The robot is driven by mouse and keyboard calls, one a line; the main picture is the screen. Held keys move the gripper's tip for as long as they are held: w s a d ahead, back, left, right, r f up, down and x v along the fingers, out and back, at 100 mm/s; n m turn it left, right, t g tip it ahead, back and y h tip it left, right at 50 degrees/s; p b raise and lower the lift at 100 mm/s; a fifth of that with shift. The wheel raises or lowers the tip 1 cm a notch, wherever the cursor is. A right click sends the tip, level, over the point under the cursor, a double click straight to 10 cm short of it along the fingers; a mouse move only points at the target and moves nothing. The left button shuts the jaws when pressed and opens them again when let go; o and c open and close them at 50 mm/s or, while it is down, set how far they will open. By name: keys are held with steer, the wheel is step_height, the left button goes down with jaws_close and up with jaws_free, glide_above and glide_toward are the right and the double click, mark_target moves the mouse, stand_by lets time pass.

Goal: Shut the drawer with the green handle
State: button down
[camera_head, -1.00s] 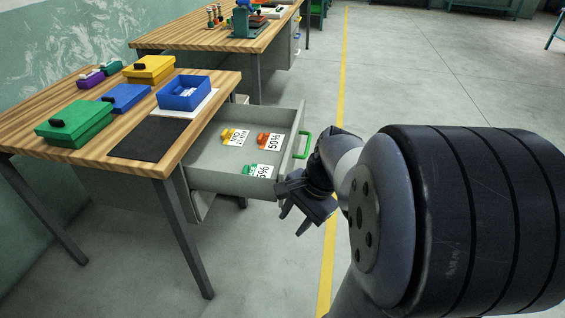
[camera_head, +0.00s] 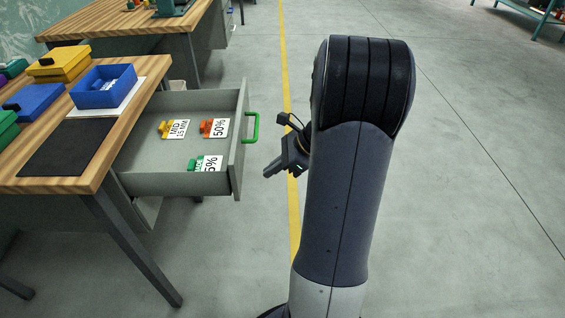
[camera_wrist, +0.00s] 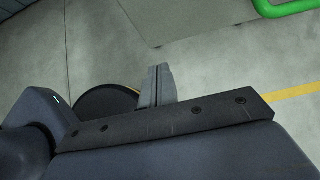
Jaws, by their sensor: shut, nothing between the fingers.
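The grey drawer (camera_head: 238,150) with the green handle (camera_head: 251,128) stands pulled out from under the wooden table in the head view. Inside it lie a yellow, an orange and a green clip with white labels. My gripper (camera_head: 268,173) is to the right of the drawer front, a little below the handle in the picture, apart from it. In the wrist view its fingers (camera_wrist: 158,84) are together with nothing between them. The green handle also shows at the top right of the wrist view (camera_wrist: 288,7).
The table (camera_head: 120,135) carries an open blue box (camera_head: 103,92), a black mat (camera_head: 60,148) and lidded yellow, blue and green boxes. A second table (camera_head: 110,25) stands behind.

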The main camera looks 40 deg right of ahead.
mark_target(135, 175)
steer(key=w+a, duration=0.1)
steer(key=w+a+f, duration=0.1)
steer(key=a, duration=0.1)
steer(key=a+f+b, duration=0.1)
steer(key=shift+w+a+f, duration=0.15)
steer(key=shift+w, duration=0.25)
steer(key=shift+w+a, duration=0.35)
steer(key=shift+a, duration=0.1)
steer(key=shift+w+a, duration=0.2)
steer(key=shift+a, duration=0.2)
steer(key=w+a+p, duration=0.2)
steer(key=w+a, duration=0.3)
steer(key=a, duration=0.3)
steer(key=w+a+p, duration=0.3)
steer(key=w+a, duration=0.3)
steer(key=a, duration=0.2)
steer(key=w+a+p, duration=0.3)
steer(key=w+a, duration=0.2)
steer(key=a, duration=0.3)
steer(key=shift+w+a, duration=0.25)
steer(key=shift+w, duration=0.15)
steer(key=shift+a+r, duration=0.15)
steer(key=shift+r, duration=0.1)
